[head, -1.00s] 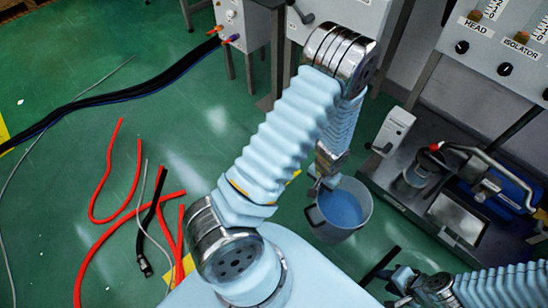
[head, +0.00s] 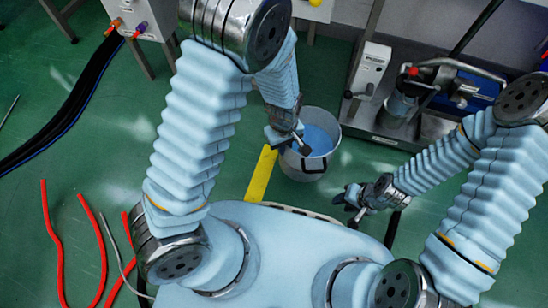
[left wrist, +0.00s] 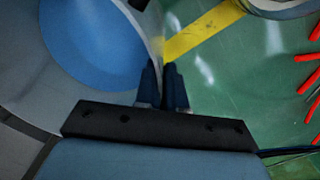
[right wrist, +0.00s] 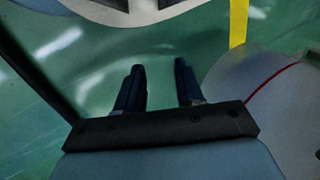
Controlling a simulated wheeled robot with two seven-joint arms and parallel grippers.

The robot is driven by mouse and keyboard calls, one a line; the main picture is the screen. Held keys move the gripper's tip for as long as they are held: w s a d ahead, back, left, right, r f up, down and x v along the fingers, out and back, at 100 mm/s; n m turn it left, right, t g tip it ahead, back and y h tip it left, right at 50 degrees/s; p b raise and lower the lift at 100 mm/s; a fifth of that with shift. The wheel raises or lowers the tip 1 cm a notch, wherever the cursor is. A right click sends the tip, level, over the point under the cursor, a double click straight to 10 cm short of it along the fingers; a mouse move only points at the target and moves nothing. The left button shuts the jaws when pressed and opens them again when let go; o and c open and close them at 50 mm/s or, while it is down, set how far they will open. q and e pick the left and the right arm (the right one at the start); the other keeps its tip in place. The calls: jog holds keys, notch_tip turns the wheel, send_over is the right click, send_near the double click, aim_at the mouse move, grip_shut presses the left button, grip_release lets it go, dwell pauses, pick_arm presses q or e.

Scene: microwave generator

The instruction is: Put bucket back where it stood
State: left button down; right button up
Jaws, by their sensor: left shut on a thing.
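The bucket (head: 303,173) is a grey metal pail with a blue interior, near the middle of the head view. It looks upright; whether it touches the floor I cannot tell. In the left wrist view its wall (left wrist: 105,13) fills the upper left. My left gripper (head: 302,148) is shut on the bucket's rim at its near left side; its fingertips (left wrist: 162,75) are close together there. My right gripper (head: 345,203) is to the lower right of the bucket, apart from it. In the right wrist view its fingers (right wrist: 160,78) are spread with nothing between them.
A yellow floor stripe (head: 262,173) runs just left of the bucket. A low bench with apparatus (head: 385,128) stands to its right. Red hoses (head: 52,245) lie at the lower left and black cables (head: 75,105) at the left. Green floor between is clear.

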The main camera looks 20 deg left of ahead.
pick_arm(q)
jog(key=w+a+f+b, duration=0.2)
jog(key=a+f, duration=0.4)
jog(key=w+a+f+b, duration=0.3)
jog(key=a+f, duration=0.3)
jog(key=f, duration=0.1)
jog(key=shift+w+n+b, duration=0.25)
jog(key=shift+n+b, duration=0.05)
jog(key=shift+b, duration=0.05)
jog(key=c, duration=1.2)
grip_release()
jog(key=shift+s, duration=0.1)
jog(key=shift+c, duration=0.2)
notch_tip(320, 180, up, 12)
jog(key=p, duration=0.3)
jog(key=shift+s+a+p, duration=0.15)
jog(key=shift+p, duration=0.25)
